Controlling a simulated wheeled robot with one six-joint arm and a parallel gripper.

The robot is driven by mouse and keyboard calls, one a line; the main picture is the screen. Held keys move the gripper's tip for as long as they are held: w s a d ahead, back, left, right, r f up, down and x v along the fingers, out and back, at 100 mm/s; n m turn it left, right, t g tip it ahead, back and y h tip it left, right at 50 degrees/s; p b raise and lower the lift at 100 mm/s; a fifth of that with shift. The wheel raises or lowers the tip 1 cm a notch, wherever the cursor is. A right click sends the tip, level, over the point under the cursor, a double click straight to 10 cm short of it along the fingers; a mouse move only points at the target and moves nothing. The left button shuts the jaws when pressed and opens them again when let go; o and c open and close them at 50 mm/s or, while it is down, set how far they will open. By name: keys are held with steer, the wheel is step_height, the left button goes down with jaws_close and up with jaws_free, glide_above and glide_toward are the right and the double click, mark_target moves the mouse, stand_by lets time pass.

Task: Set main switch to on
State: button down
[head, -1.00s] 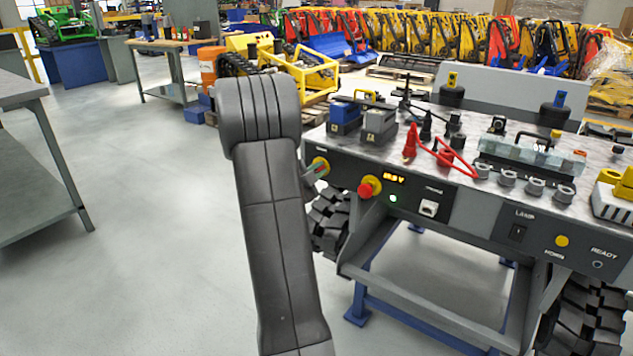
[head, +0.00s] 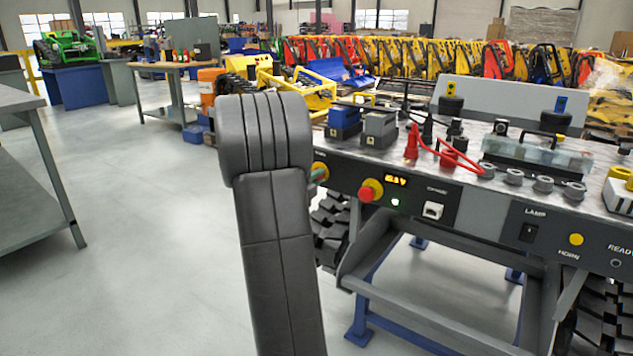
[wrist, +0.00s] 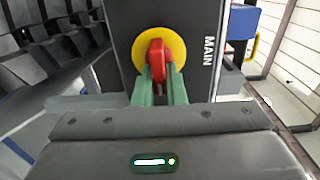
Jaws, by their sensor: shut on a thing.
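The main switch is a red handle (wrist: 155,55) on a round yellow plate (wrist: 177,48), beside the word MAIN on the dark panel in the wrist view. The handle points along the line of that lettering. My gripper (wrist: 161,78) has green fingers closed on either side of the handle's lower part. In the head view the yellow plate (head: 319,167) shows at the left end of the carrier's front panel, and my arm hides part of that area. The on and off marks are not readable.
Batteries (head: 379,129) and red cables (head: 440,146) lie on top. Open floor is at left.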

stand_by(0.3)
steer(key=c, duration=1.5)
jaws_free()
steer(key=shift+s+a, duration=0.1)
steer(key=shift+s, duration=0.05)
steer(key=p+v, duration=0.3)
steer(key=v, duration=1)
steer(key=shift+s+a, duration=0.15)
steer(key=shift+s, duration=0.1)
steer(key=shift+w, duration=0.1)
steer(key=b+x, duration=0.3)
steer(key=x, duration=1)
steer(key=shift+w+d, duration=0.25)
steer(key=shift+w, duration=0.05)
steer(key=shift+s, duration=0.1)
